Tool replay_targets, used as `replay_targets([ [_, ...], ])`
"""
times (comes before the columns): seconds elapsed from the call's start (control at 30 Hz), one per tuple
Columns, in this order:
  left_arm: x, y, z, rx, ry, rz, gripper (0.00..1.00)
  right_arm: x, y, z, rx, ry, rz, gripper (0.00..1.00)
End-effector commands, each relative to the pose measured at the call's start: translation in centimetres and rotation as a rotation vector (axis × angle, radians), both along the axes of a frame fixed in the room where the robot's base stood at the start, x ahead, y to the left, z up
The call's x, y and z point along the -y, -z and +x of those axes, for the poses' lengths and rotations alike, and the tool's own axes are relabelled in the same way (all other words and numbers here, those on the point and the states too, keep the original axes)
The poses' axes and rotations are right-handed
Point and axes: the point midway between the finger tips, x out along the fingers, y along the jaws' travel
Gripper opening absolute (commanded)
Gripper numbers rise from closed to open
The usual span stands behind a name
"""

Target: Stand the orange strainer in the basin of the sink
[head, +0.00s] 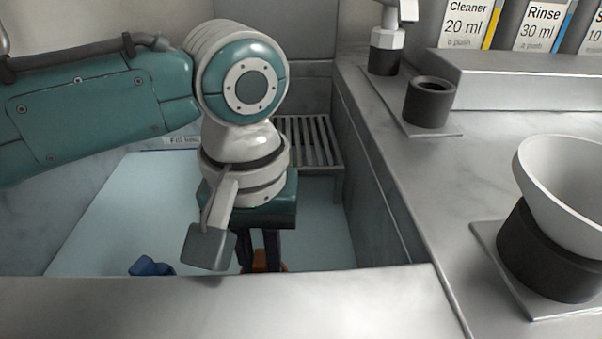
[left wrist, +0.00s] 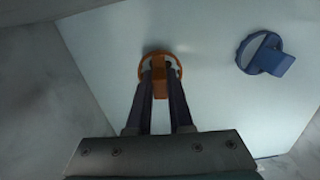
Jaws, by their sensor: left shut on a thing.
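The orange strainer (left wrist: 160,82) is between the two fingers of my left gripper (left wrist: 160,88) in the left wrist view. The gripper is shut on its upright middle part, and the round orange rim shows around the fingertips. In the head view the left gripper (head: 264,258) points down inside the sink basin (head: 118,215), and only a bit of the orange strainer (head: 270,260) shows behind the front wall. The strainer is over the pale basin floor; I cannot tell whether it touches it. My right gripper is not in view.
A blue strainer-like piece (left wrist: 265,55) lies on the basin floor, apart from the gripper; it also shows in the head view (head: 150,266). A slatted rack (head: 308,142) is at the back right of the basin. A white funnel (head: 565,195) stands on the right counter.

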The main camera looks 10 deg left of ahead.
Motion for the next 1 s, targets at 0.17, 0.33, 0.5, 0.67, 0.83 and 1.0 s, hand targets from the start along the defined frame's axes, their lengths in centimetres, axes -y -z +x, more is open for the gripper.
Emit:
replay_targets([
  [0.17, 0.01, 0.44, -0.14, -0.002, 0.001, 0.002, 0.00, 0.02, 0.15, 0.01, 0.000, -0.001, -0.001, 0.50],
  [0.33, -0.01, 0.47, -0.18, -0.003, 0.001, 0.002, 0.24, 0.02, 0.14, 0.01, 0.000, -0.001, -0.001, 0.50],
  [0.5, -0.01, 0.51, -0.21, -0.004, 0.002, 0.002, 0.43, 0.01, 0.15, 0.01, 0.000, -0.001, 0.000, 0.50],
  [0.67, -0.03, 0.54, -0.23, -0.005, 0.002, 0.003, 0.54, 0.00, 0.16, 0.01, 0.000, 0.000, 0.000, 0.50],
  [0.83, -0.04, 0.56, -0.25, -0.005, 0.002, 0.003, 0.48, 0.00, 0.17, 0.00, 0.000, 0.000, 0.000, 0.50],
  [1.0, -0.04, 0.58, -0.26, -0.005, 0.002, 0.004, 0.30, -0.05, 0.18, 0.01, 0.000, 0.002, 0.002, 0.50],
])
